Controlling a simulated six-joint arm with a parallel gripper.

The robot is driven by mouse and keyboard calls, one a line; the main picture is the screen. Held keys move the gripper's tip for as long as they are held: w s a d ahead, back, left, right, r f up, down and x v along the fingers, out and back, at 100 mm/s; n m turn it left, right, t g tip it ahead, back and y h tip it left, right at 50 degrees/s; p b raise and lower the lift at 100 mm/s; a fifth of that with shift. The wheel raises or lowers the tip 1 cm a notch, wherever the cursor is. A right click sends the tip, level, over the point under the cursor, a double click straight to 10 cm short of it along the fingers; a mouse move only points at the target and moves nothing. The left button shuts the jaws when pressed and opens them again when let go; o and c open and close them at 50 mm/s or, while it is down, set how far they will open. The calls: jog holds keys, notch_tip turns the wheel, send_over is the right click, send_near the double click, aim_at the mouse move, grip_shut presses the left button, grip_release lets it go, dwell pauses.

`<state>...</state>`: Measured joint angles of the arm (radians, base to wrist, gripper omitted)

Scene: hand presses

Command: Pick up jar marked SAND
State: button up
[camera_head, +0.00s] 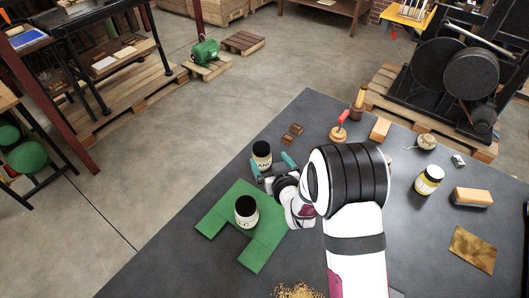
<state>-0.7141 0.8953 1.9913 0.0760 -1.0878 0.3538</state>
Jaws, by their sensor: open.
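A jar with a black lid and pale label (262,154) stands upright on the dark table, toward its left edge. Its label shows letters that look like "AN", partly cut off by the jar's curve, which fits SAND. My gripper (271,164) is open, with one teal fingertip at the jar's lower left and the other to its right. The jar stands at or just beyond the gap between the fingertips; I cannot tell whether they touch it. A second black-lidded jar (246,212), its label seeming to end in "LC", stands on a green mat (265,229) nearer the camera.
Right of my arm are a yellow-labelled jar (429,180), a brush-like block (472,197), a brass plate (472,250) and a twine ball (427,142). A red-handled tool (341,125) and small brown blocks (292,133) lie behind. Granules (298,291) lie at the front.

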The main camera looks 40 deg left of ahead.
aim_at(262, 149)
jog(key=shift+x, duration=1.25)
jog(key=x, duration=0.5)
jog(key=shift+a+r, duration=0.3)
jog(key=shift+a, duration=0.05)
grip_shut()
